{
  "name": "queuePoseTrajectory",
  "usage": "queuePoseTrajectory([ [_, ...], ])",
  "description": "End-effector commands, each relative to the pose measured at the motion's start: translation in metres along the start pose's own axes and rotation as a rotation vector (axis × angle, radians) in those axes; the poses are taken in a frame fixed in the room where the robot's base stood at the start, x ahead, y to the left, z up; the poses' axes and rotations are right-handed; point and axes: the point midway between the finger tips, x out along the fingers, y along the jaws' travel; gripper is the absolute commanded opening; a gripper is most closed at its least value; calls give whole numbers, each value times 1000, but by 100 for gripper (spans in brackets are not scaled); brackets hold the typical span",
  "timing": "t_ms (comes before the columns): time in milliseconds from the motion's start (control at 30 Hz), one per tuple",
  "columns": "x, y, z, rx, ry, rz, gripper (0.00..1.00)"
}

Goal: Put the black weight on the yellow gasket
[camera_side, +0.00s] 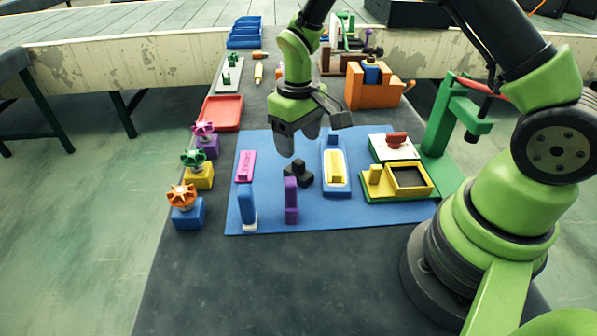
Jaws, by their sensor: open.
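The black weight (299,174) is a dark, stepped block with a knob on top, sitting on the blue mat (268,218). A yellow square frame (413,194) with a dark middle lies on a green base at the right of the mat; it looks like the yellow gasket, though I cannot be sure. A yellow block (336,168) in a white and blue holder stands between the two. My gripper (299,140) is open and empty, pointing down above the weight and apart from it.
A purple block (291,199), a blue upright (246,204) and a pink block (245,166) stand near the weight. Knobbed blocks line the left edge. A green stand (448,123) rises at the right. The front table is clear.

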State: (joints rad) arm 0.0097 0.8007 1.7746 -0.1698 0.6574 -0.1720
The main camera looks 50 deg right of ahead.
Motion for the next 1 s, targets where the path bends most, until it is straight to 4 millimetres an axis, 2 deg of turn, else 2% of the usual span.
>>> queuePoseTrajectory([
  [100, 20, 0, 1, 1, -5, 0, 64],
  [367, 43, 1, 0, 2, -2, 0, 64],
  [600, 79, 4, -2, 3, -3, -1, 64],
  [900, 85, 4, -2, 3, 1, 0, 64],
  [933, 85, 4, -2, 3, 1, 0, 62],
  [1000, 85, 4, -2, 2, 1, 0, 45],
])
